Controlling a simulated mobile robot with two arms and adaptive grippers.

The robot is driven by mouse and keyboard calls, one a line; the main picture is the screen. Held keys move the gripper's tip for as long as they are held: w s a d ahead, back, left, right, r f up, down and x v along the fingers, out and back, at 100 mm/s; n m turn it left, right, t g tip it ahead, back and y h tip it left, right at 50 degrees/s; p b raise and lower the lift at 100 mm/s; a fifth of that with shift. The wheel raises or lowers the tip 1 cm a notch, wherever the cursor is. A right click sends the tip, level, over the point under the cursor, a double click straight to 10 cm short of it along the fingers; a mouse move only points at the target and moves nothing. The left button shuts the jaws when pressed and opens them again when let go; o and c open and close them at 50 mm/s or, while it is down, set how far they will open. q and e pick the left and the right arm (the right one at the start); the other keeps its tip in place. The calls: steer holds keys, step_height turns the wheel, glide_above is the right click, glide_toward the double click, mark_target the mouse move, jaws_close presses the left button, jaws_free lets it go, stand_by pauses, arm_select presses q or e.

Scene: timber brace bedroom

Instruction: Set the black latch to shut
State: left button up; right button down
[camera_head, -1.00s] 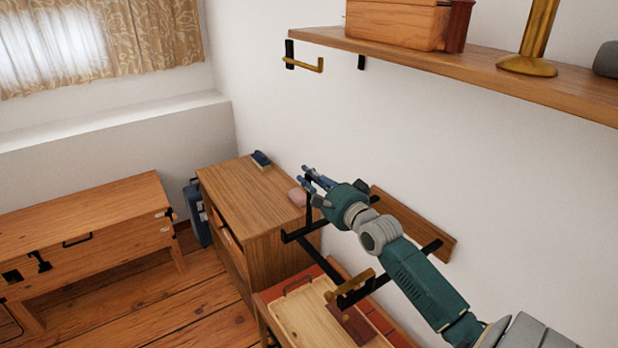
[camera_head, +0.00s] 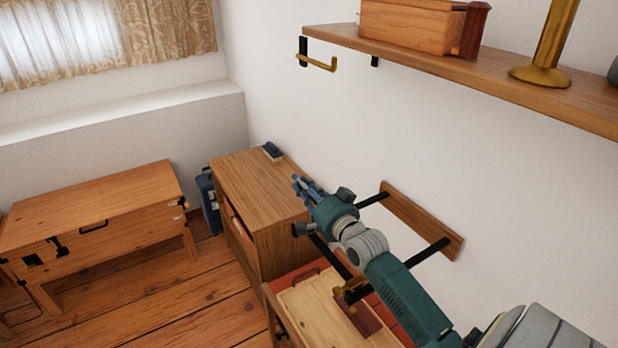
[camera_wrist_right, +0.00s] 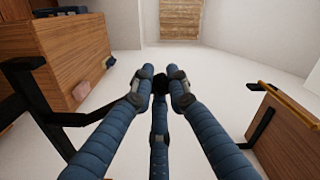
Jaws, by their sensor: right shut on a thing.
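The black latch (camera_head: 58,247) appears as small dark hardware on the front of the wooden chest at the left; its exact setting is too small to tell. My right gripper (camera_head: 308,188) is far to the right of the chest, in front of the wall and beside the dresser's right end. In the right wrist view my right gripper (camera_wrist_right: 168,82) has its blue fingers drawn together on a small dark thing (camera_wrist_right: 172,75), mostly hidden by them; I cannot tell what it is. My left gripper is not in view.
A wooden dresser (camera_head: 250,185) stands against the wall, with a blue case (camera_head: 208,203) between it and the chest. A wall rack (camera_head: 422,220) with black arms sticks out near my right arm. A shelf (camera_head: 480,75) hangs above. Floor before the chest is clear.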

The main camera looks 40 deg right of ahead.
steer(key=shift+a+f+n, duration=0.3)
steer(key=shift+a+n, duration=0.35)
steer(key=shift+n, duration=0.05)
steer(key=c, duration=1.7)
jaws_free()
steer(key=s, duration=0.4)
steer(key=s+a, duration=0.1)
steer(key=s, duration=0.7)
steer(key=shift+a, duration=0.2)
steer(key=shift+w+f, duration=0.1)
